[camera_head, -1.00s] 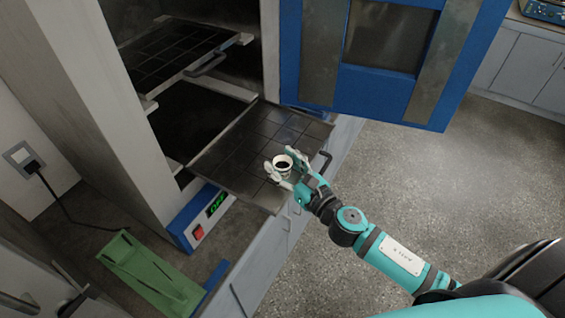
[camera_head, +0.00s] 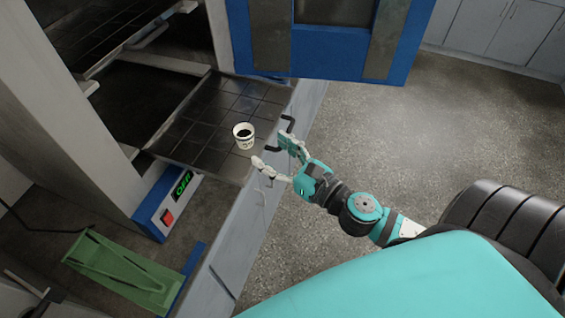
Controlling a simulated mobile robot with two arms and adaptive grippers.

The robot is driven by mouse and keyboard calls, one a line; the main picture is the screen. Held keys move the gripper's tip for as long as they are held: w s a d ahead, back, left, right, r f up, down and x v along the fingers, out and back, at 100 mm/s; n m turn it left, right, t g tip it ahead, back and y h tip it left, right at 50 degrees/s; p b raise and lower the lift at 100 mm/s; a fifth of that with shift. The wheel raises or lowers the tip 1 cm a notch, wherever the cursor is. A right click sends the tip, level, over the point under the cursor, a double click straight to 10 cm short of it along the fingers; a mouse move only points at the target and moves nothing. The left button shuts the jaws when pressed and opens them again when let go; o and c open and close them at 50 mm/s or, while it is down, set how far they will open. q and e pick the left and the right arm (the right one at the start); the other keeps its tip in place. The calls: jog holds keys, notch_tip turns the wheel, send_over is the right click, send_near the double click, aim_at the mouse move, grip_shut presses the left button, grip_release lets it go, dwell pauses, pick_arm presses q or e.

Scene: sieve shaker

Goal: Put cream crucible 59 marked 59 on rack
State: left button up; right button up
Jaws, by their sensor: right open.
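The cream crucible (camera_head: 243,136) stands upright on the pulled-out dark rack (camera_head: 190,147), near its front right edge. It is a small cream cup with a dark inside and dark marking on its side, which looks like 59 but is small. My right gripper (camera_head: 273,152) is open and empty, just to the right of and in front of the crucible, apart from it. Its fingers are spread near the rack's handle. My left gripper is not in view.
The oven's blue door (camera_head: 330,45) stands open at the top. A second rack (camera_head: 105,40) sits higher inside. A control panel (camera_head: 170,203) reads OFF. A green stand (camera_head: 125,268) is at the lower left. Open floor lies to the right.

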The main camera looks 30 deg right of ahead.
jog(key=shift+b+v, duration=0.4)
jog(key=shift+v, duration=0.85)
jog(key=d+f+m+g+h, duration=0.1)
jog(key=d+f+m+h, duration=0.2)
jog(key=f, duration=0.4)
jog(key=d+f+m+g, duration=0.2)
jog(key=f+m, duration=0.3)
jog(key=f, duration=0.3)
jog(key=d+f+m+g+h, duration=0.1)
jog(key=d+f+m+h, duration=0.2)
jog(key=f, duration=0.4)
jog(key=s+d+f+m+g, duration=0.1)
jog(key=s+f+m+g, duration=0.2)
jog(key=f, duration=0.5)
jog(key=s+d+f+m+g, duration=0.1)
jog(key=s+f+m, duration=0.2)
jog(key=f+m, duration=0.35)
jog(key=s+a+f+m+g, duration=0.4)
jog(key=s+f+m, duration=0.4)
jog(key=s+f, duration=0.3)
jog(key=s+a+f+m+g+y, duration=0.1)
jog(key=s+a+f+m+g, duration=0.3)
jog(key=s+f+m, duration=0.4)
jog(key=s+a+f, duration=0.1)
jog(key=s+f, duration=0.2)
jog(key=s, duration=0.4)
jog(key=shift+s, duration=0.2)
